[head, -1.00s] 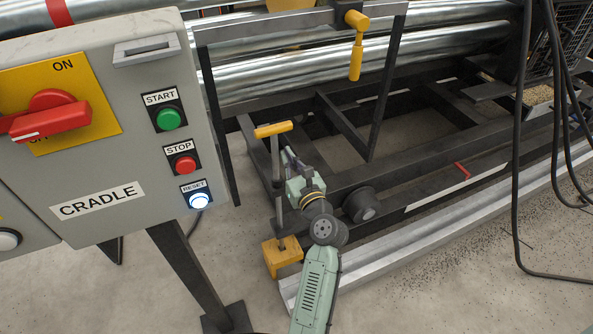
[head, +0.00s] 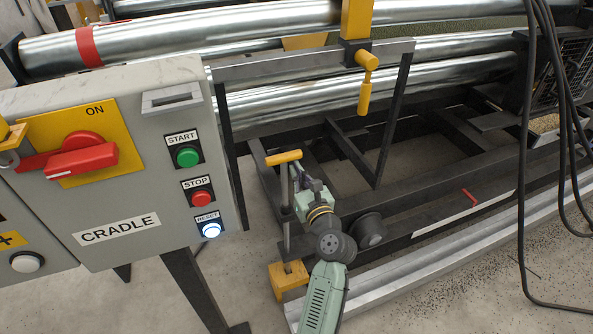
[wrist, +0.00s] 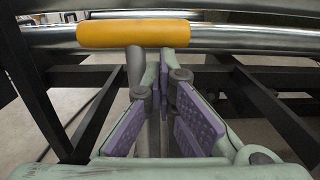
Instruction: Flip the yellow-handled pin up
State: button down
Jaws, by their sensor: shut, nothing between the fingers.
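A T-shaped pin has a yellow bar handle (head: 283,157) on a grey rod that stands upright in a yellow foot block (head: 289,280). In the wrist view the yellow handle (wrist: 133,34) lies across the top left, with its rod running down behind my left finger. My gripper (head: 308,182) is just right of the rod and below handle level. Its purple-padded fingers (wrist: 163,75) are shut and empty; whether they touch the rod I cannot tell. Another yellow handle (head: 366,82) hangs down from a yellow bracket on the dark frame.
A grey CRADLE control box (head: 120,190) with a red switch and lit reset button stands left of my arm. Steel rollers (head: 440,75) and dark frame bars (head: 440,195) lie beyond. Black cables (head: 522,190) hang at the right. Bare floor (head: 450,300) lies at the front right.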

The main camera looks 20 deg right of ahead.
aim_at(296, 156)
notch_tip(296, 156, up, 6)
jog(key=p, duration=0.5)
jog(key=shift+f, duration=0.1)
